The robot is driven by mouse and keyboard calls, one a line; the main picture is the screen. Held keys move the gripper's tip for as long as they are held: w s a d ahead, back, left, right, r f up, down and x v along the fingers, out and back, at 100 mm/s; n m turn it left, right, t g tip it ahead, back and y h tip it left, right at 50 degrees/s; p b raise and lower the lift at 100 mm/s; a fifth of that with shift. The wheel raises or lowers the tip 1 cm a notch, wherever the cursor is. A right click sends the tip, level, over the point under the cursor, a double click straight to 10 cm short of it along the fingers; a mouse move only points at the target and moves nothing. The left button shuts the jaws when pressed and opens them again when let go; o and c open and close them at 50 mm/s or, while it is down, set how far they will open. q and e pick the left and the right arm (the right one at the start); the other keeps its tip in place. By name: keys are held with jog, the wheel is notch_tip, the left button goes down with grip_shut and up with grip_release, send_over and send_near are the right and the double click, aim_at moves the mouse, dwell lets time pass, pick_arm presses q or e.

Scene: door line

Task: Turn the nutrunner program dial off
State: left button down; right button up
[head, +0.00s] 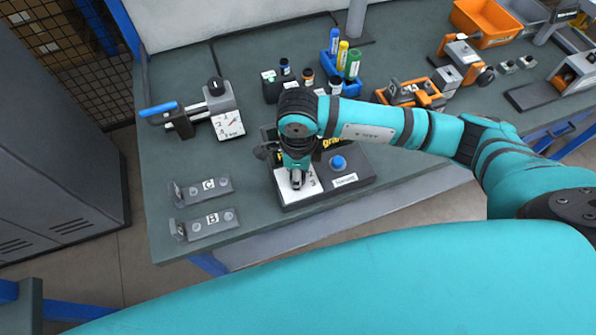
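A dark grey control box (352,169) stands near the front edge of the bench. It carries a white dial plate (283,188) with black numerals at its left and a blue button (338,163) at its right. A white label (343,181) is below the button, its text too small to read surely. My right arm comes in from the right, and my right gripper (297,182) points down over the dial plate. The gripper hides the dial knob, and I cannot tell whether its fingers are closed or touching the knob. My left gripper is out of view.
A press-like tool with a blue handle (158,109) and a small gauge plate (228,125) stand at the left. Two grey brackets marked C (209,187) and B (213,221) lie left of the box. Blue (345,82) and orange (484,24) bins stand behind.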

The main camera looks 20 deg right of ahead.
jog(key=o, duration=0.5)
jog(key=shift+c, duration=0.2)
notch_tip(320, 180, up, 12)
dwell(0.6)
